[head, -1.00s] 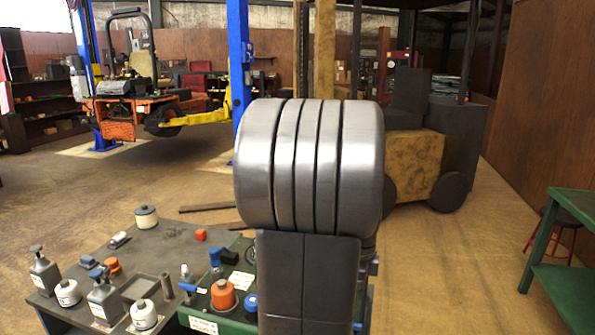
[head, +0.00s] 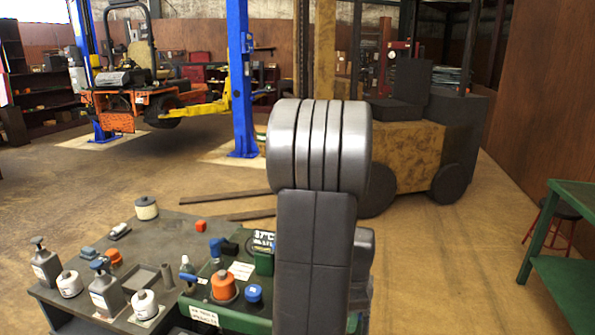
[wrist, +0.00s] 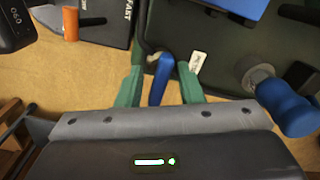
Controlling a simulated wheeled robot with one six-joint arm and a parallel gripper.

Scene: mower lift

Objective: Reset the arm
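My gripper shows in the wrist view (wrist: 160,70), with its two green fingers standing apart. A blue handle-like piece (wrist: 161,80) shows between the fingers, with a gap on both sides; I cannot tell its depth. In the head view my own grey arm link stands upright in front of the camera and hides the gripper. The orange mower (head: 135,103) is up on the blue lift (head: 240,80) at the far left.
A dark workbench (head: 185,230) holds pump bottles, white jars and a green case (head: 215,312) with orange and blue caps. A forklift (head: 410,155) stands behind my arm. A green table (head: 570,285) is at right. Floor between bench and green table looks clear.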

